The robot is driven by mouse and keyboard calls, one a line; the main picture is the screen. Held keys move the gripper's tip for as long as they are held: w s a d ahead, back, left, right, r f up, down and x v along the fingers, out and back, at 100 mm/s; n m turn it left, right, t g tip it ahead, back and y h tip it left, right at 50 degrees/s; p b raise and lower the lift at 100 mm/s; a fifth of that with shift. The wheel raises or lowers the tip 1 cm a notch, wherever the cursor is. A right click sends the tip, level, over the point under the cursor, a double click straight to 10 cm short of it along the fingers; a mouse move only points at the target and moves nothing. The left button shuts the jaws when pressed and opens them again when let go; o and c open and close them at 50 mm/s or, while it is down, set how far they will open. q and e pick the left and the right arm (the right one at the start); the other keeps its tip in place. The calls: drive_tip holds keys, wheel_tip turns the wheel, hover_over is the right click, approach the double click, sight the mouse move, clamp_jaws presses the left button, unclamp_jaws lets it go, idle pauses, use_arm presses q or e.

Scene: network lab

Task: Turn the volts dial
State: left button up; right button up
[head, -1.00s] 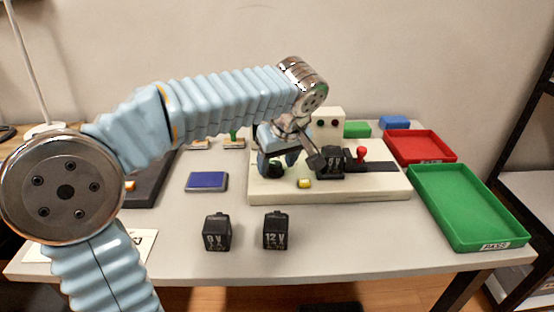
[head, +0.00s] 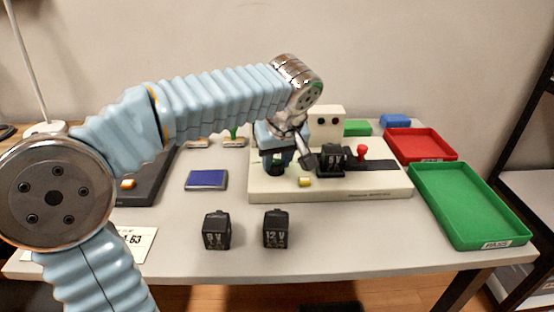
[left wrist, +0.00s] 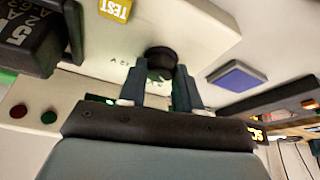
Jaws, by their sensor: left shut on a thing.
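The volts dial is a round black knob (left wrist: 161,58) on the cream test bench (left wrist: 215,30); small marks partly show around it in the left wrist view. My left gripper (left wrist: 160,88) points at the dial, with its two blue-grey fingers on either side of it, shut on it. In the head view the left gripper (head: 278,163) is down at the left part of the bench (head: 350,190), and its fingers largely hide the dial. My right gripper is not in view.
A black adapter (head: 333,156) sits on the bench beside a red knob (head: 362,151). Two black adapters (head: 217,230) (head: 276,229) stand in front. A green tray (head: 490,237) and a red tray (head: 422,131) are at right.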

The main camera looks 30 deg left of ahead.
use_arm(q)
drive_tip(key=m+t, duration=0.1)
drive_tip(key=m, duration=0.2)
drive_tip(key=shift+s+a+h+b, duration=0.1)
drive_tip(key=shift+a+h+b, duration=0.05)
drive_tip(key=shift+h+b, duration=0.25)
drive_tip(key=shift+a+m+t+h, duration=0.15)
drive_tip(key=shift+m+h, duration=0.25)
drive_tip(key=shift+m, duration=0.65)
drive_tip(key=shift+m+t+h, duration=0.15)
drive_tip(key=shift+m+h, duration=0.25)
drive_tip(key=shift+m, duration=0.65)
drive_tip(key=o, duration=1)
drive_tip(key=shift+o, duration=0.2)
drive_tip(key=a+p+v, duration=0.1)
drive_tip(key=v, duration=1.3)
drive_tip(key=shift+d, duration=0.45)
drive_tip(key=shift+f, duration=0.1)
